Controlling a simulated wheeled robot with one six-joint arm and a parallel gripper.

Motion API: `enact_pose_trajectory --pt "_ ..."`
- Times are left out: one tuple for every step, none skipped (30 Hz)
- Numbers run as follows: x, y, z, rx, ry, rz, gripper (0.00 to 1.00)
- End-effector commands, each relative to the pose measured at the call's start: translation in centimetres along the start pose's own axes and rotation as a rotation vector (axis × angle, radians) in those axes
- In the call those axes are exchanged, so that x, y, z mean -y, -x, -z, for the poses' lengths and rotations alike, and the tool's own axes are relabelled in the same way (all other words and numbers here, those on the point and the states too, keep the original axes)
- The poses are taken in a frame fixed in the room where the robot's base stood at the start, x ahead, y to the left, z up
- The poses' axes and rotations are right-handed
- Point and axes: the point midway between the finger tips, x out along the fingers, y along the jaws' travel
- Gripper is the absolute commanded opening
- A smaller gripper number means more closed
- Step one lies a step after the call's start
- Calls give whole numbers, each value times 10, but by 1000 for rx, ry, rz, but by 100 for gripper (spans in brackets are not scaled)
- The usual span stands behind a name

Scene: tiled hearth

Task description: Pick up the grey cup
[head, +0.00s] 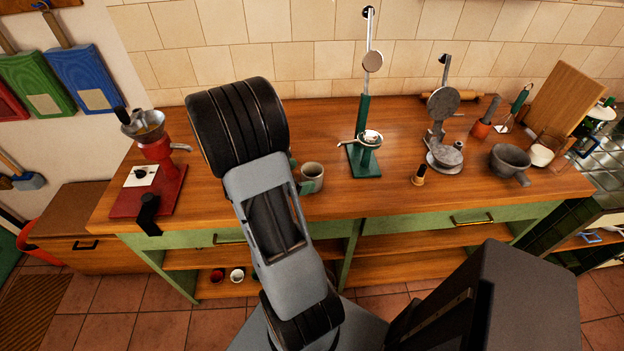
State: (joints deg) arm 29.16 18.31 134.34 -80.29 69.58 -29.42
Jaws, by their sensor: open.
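My arm crosses in front of the counter just left of the cup. My gripper (298,177) is mostly hidden behind my arm. Only small grey-green finger parts show at the cup's left side, close to it. The gripper is open. I cannot tell whether the fingers touch the cup or lie around it. The cup's left edge is partly covered.
A green lever press (364,160) stands right of the cup, then a small wood-handled tamper (418,176), a grey metal press (443,150) and a dark grey mortar (507,160). A red grinder (160,150) stands at the left. Counter (330,120) behind the cup is clear.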

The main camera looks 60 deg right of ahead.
Motion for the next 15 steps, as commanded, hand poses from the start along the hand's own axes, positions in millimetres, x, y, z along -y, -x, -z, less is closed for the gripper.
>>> enact_pose_trajectory --pt "0 -4 0 1 1 3 97" --pt "0 -8 0 1 1 3 97" --pt "1 -14 0 0 0 5 97" --pt "1 -18 0 0 1 5 97" --pt "1 -22 0 -1 1 5 97" --pt "1 -28 1 0 1 5 97" --pt "1 -32 1 0 0 5 97" --pt "1 -36 1 0 -1 5 97" --pt "0 -40 1 0 -1 3 97" --pt "0 -42 1 -1 -1 3 97" --pt "0 -45 1 0 -1 2 97" --pt "0 -47 1 0 -1 2 97" --pt "0 -48 2 0 -1 2 97" --pt "0 -49 2 0 -1 1 97" --pt "0 -50 2 0 -1 1 97"
